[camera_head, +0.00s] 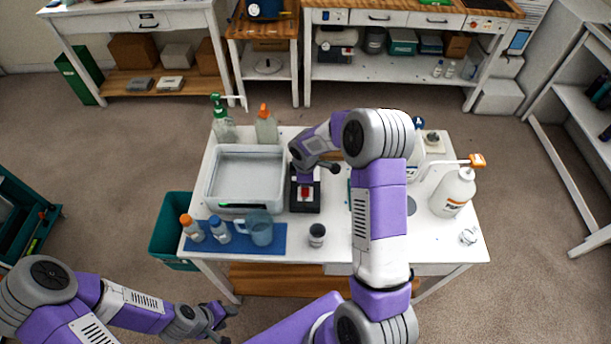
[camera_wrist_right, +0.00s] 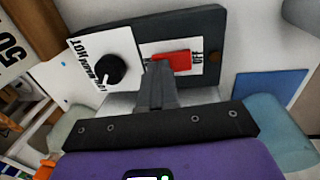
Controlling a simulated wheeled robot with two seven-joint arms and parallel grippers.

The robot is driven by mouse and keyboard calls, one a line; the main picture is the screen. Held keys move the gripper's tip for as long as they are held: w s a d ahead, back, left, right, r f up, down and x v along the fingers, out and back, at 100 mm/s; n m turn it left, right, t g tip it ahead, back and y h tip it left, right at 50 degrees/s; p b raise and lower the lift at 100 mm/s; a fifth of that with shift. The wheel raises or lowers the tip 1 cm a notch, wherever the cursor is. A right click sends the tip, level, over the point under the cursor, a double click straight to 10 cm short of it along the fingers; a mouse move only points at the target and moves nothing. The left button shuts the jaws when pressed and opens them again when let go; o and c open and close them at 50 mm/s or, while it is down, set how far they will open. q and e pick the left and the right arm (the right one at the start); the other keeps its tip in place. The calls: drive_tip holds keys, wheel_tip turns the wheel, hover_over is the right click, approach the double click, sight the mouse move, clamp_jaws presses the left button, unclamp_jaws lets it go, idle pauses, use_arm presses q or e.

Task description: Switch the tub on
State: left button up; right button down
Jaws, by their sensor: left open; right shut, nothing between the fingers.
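The white tub (camera_head: 245,170) sits on the left half of the white table, with a dark strip and a small green mark on its front. To its right is a dark control box (camera_head: 305,204) with a red switch (camera_head: 305,192). In the right wrist view the dark box (camera_wrist_right: 212,30) carries the red switch (camera_wrist_right: 172,60), an OFF label beside it and a black knob (camera_wrist_right: 107,70). My right gripper (camera_wrist_right: 158,85) is shut and empty, its fingertips close to the switch; contact is unclear. My left gripper (camera_head: 218,314) is open, low at the left, away from the table.
A blue mat (camera_head: 235,240) holds two small bottles and a blue jug (camera_head: 260,229). A dark-topped jar (camera_head: 317,234) stands near the front edge. Bottles stand behind the tub, and a white pump bottle (camera_head: 453,192) stands at the right. A teal bin (camera_head: 170,235) is at the left.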

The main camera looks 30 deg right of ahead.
drive_tip(key=shift+f, duration=0.15)
drive_tip(key=shift+w+f+g+p, duration=0.1)
drive_tip(key=shift+g+p, duration=0.2)
drive_tip(key=shift+p, duration=0.35)
drive_tip(key=shift+d+f, duration=0.1)
drive_tip(key=shift+s+a+r, duration=0.2)
drive_tip(key=shift+s+a, duration=0.25)
drive_tip(key=shift+s, duration=0.25)
drive_tip(key=shift+r, duration=0.1)
